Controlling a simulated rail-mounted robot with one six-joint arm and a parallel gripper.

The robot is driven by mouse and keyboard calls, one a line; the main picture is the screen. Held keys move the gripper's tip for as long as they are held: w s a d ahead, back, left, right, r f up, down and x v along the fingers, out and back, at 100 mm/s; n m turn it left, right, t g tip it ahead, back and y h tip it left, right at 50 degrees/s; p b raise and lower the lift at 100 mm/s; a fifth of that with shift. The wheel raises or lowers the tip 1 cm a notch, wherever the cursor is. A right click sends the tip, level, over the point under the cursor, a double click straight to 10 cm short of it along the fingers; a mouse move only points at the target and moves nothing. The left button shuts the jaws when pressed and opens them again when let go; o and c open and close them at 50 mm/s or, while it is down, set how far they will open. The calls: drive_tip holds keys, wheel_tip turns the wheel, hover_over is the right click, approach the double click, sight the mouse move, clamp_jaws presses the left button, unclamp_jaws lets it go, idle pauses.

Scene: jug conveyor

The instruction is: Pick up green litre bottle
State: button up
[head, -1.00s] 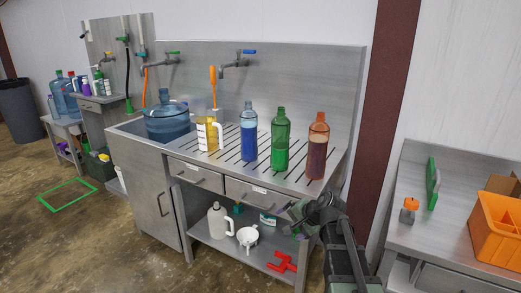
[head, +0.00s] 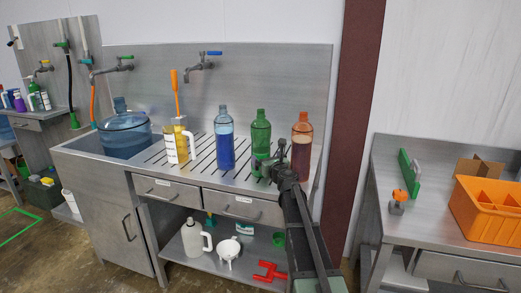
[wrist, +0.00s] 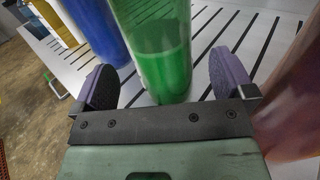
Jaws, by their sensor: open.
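The green litre bottle (head: 261,130) stands upright on the slatted drain board, between the blue bottle (head: 224,140) and the brown-red bottle (head: 302,145). My gripper (head: 268,168) is at the front of the green bottle and hides its lower part in the head view. In the wrist view the green bottle (wrist: 160,55) stands between the two open fingers of my gripper (wrist: 166,90), with a gap visible on each side. The blue bottle (wrist: 95,25) is beyond the left finger, and the brown-red bottle (wrist: 295,110) is close on the right.
A measuring jug with yellow liquid (head: 177,145) and a big blue water jug (head: 124,135) stand to the left. Taps (head: 205,65) jut from the steel back panel. A white jug (head: 193,238) and a funnel (head: 228,250) sit on the shelf below. An orange crate (head: 485,210) is on the right bench.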

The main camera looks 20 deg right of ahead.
drive_tip(key=w, duration=0.6)
drive_tip(key=shift+w+d, duration=0.15)
drive_tip(key=shift+w, duration=0.1)
drive_tip(key=c, duration=1.1)
